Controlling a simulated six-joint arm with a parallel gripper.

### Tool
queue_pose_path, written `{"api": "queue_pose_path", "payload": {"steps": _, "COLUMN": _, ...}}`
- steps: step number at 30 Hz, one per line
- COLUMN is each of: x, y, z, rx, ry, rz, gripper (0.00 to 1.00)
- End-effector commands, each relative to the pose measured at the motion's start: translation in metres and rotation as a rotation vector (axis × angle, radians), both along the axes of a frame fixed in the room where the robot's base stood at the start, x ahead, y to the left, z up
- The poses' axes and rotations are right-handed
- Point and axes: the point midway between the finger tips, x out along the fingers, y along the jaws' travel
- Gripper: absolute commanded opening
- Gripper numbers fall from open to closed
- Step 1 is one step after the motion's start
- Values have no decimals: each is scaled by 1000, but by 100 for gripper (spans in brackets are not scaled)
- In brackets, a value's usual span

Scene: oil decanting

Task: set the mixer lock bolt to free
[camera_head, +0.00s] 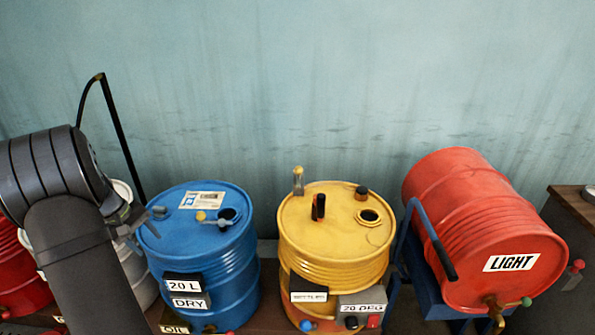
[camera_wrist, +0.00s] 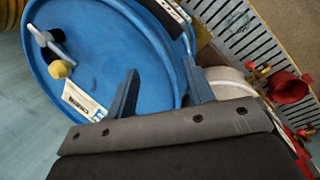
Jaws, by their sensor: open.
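No part is labelled as the mixer lock bolt, and I cannot tell for sure which one it is. The yellow drum (camera_head: 335,252) has a short upright metal pin with a yellow top (camera_head: 298,180) at its back left rim and a black upright handle (camera_head: 318,207) on its lid. My gripper (camera_head: 142,220) is beside the left rim of the blue drum (camera_head: 206,245), well left of the yellow drum. In the wrist view my gripper (camera_wrist: 162,88) has its two fingers apart with nothing between them, over the edge of the blue drum (camera_wrist: 105,40).
The blue lid carries a yellow cap (camera_wrist: 60,69) and a grey fitting. A pale drum (camera_head: 135,270) is partly behind my arm. A red drum marked LIGHT (camera_head: 485,230) lies tilted on a blue stand at right. In the wrist view a red funnel-shaped part (camera_wrist: 290,88) is at right.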

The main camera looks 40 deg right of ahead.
Motion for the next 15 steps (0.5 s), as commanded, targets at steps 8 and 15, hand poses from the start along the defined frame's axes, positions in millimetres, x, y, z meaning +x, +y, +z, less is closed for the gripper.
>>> {"api": "queue_pose_path", "payload": {"steps": 8, "x": 20, "y": -127, "z": 54, "rx": -322, "ry": 180, "rz": 536, "gripper": 48}}
{"api": "queue_pose_path", "payload": {"steps": 15, "x": 23, "y": -243, "z": 113, "rx": -608, "ry": 616, "rz": 957, "gripper": 48}}
